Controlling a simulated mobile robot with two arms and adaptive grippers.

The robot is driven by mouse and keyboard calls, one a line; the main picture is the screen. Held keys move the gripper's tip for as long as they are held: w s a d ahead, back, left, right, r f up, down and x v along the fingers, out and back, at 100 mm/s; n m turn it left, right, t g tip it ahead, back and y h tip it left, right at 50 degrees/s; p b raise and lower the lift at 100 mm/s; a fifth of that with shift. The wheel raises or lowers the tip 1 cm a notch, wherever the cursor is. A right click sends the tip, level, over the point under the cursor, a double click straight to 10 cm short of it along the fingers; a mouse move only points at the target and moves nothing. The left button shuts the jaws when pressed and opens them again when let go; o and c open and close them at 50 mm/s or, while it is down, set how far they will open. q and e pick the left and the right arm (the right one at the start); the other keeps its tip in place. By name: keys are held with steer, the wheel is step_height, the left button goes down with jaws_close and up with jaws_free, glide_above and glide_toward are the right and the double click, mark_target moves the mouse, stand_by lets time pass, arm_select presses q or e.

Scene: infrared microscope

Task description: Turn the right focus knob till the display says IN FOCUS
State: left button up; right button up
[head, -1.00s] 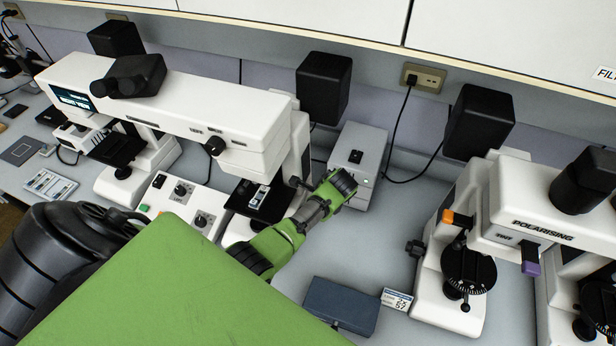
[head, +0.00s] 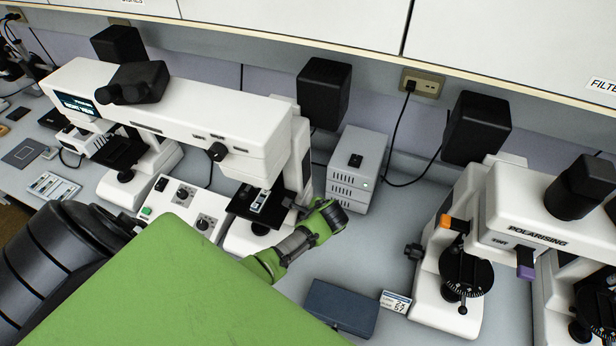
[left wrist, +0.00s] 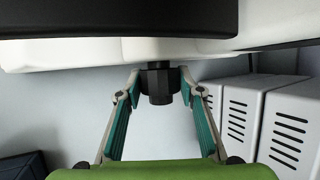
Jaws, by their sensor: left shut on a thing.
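The infrared microscope (head: 190,105) is a long white instrument. Its display (head: 76,104) is lit at the left end, with text too small to read. In the left wrist view, my left gripper (left wrist: 160,80) has its fingertips on either side of a black faceted knob (left wrist: 160,95) under a white body and is shut on it. This appears to be the right focus knob. In the head view, my left wrist (head: 322,218) is at the right side of the microscope's right stage (head: 243,214), and the knob is largely hidden there. My right gripper is not in view.
A grey vented box (head: 357,165) stands close behind my left wrist. A control box (head: 183,205) with dials sits between the stages. A dark blue case (head: 340,308) lies in front, and a polarising microscope (head: 520,210) stands at right.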

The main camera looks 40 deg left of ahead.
arm_select(q)
steer(key=shift+s+f+t+b, duration=0.25)
steer(key=shift+t+b, duration=0.25)
steer(key=shift+t, duration=0.3)
steer(key=t+y+b, duration=0.1)
steer(key=t+b, duration=0.1)
steer(key=b, duration=0.2)
steer(key=n+t+b, duration=0.1)
steer(key=t+b, duration=0.1)
steer(key=b, duration=0.2)
steer(key=n+t+y+b, duration=0.1)
steer(key=b, duration=0.4)
steer(key=shift+f+t+y, duration=0.3)
steer(key=shift+f+t, duration=0.05)
steer(key=shift+t, duration=0.05)
steer(key=shift+r+t+y+b, duration=0.3)
steer(key=shift+t+b, duration=0.1)
steer(key=shift+b, duration=0.7)
steer(key=o, duration=1.1)
